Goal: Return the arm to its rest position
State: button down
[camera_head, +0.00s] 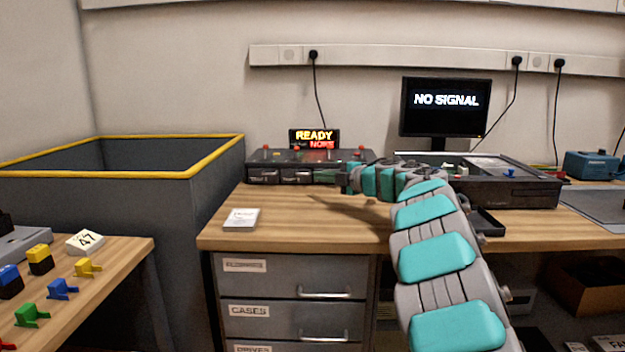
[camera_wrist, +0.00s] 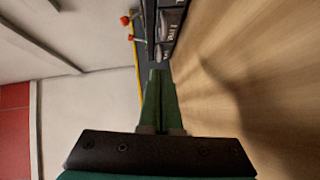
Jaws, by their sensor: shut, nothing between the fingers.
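My arm, with teal and grey links, reaches from the lower right of the head view over the wooden desk. My gripper (camera_head: 346,179) is at its far end, above the desk and in front of the dark console, pointing left. In the wrist view my gripper (camera_wrist: 161,73) shows its two green fingers together, with nothing between them. The desk surface (camera_wrist: 250,60) fills the right of that view, with a blurred arm shadow on it.
The console (camera_head: 310,166) with red-tipped switches is close to my gripper. A white card (camera_head: 242,219) lies on the desk. An open equipment case (camera_head: 530,188) and monitor (camera_head: 445,107) stand right. A yellow-rimmed bin (camera_head: 190,192) is left, and a side table (camera_head: 125,256) holds small coloured parts.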

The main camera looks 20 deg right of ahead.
jog(key=v, duration=0.4)
jog(key=shift+s+d+r, duration=0.1)
jog(key=shift+s, duration=0.15)
jog(key=s+d+r+m+t+h, duration=0.2)
jog(key=r+m+h, duration=0.3)
jog(key=r+m, duration=0.15)
jog(key=s+d+r+m+t+h, duration=0.1)
jog(key=s+r+m+t+h, duration=0.1)
jog(key=r+m+h, duration=0.45)
jog(key=s+a+f+m+g, duration=0.3)
jog(key=s+f+g, duration=0.1)
jog(key=s+f, duration=0.45)
jog(key=s+a+f+m+g, duration=0.3)
jog(key=s+f+m+g, duration=0.1)
jog(key=s+f, duration=0.45)
jog(key=s+a+f+m+g, duration=0.3)
jog(key=s+a+f, duration=0.1)
jog(key=s+f, duration=0.5)
jog(key=s+a+f+g+y, duration=0.1)
jog(key=s+a+f+g, duration=0.1)
jog(key=s, duration=0.7)
jog(key=s+a+f+g+y, duration=0.1)
jog(key=s+a+f+g, duration=0.2)
jog(key=s+f, duration=0.3)
jog(key=s+a+f+n+g+y, duration=0.1)
jog(key=s+f+g, duration=0.3)
jog(key=s, duration=0.8)
jog(key=shift+s+a+f+y, duration=0.2)
jog(key=shift+a+f+y, duration=0.25)
jog(key=shift+a, duration=0.45)
